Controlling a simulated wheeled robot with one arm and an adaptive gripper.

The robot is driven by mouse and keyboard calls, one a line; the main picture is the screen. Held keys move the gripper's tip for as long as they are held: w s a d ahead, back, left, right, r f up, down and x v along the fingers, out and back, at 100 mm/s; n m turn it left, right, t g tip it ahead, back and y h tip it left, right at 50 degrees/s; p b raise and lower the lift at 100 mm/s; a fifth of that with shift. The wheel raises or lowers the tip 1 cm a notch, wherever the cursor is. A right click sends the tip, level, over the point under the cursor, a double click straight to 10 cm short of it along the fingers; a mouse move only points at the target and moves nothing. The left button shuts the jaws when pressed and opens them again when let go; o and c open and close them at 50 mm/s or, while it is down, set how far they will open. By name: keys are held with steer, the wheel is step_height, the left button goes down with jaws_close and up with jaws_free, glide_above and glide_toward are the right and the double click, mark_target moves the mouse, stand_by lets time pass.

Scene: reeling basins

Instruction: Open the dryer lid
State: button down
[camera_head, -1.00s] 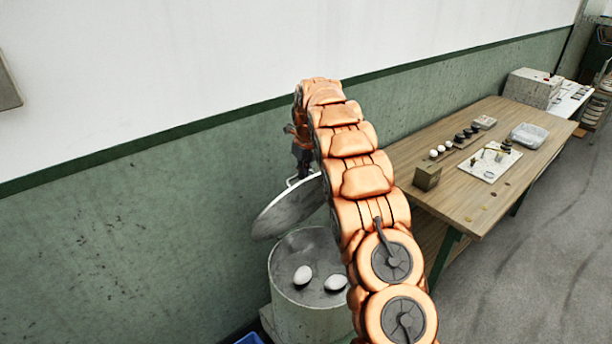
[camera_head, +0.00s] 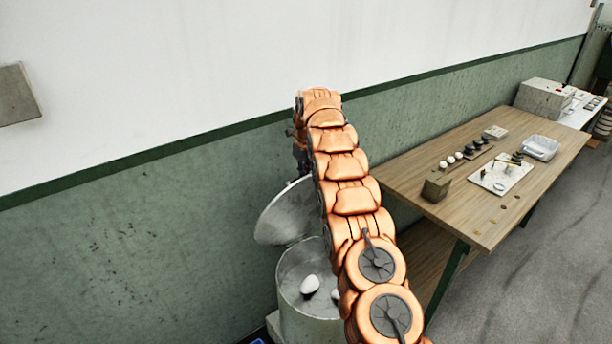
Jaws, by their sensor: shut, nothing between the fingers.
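The dryer (camera_head: 311,327) is a pale round drum at the lower middle of the head view, partly behind my arm. Its round grey lid (camera_head: 284,216) stands tilted up at the back, with the drum's mouth uncovered. White cocoons (camera_head: 310,285) lie inside on the grey floor of the drum; one is partly covered by my arm. My gripper (camera_head: 301,160) is a small dark shape at the far end of the arm, by the lid's upper edge. It is shut with nothing in it. Whether it touches the lid or its handle is hidden.
A wooden table (camera_head: 408,176) stands to the right along the wall, with a small box (camera_head: 436,187), a white board (camera_head: 499,178), a clear tray (camera_head: 540,147) and small round items. The green and white wall is close behind the dryer. Grey floor is free at the right.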

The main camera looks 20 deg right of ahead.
steer(key=shift+w, duration=0.35)
steer(key=shift+a+r, duration=0.1)
stand_by(0.4)
steer(key=shift+s, duration=0.2)
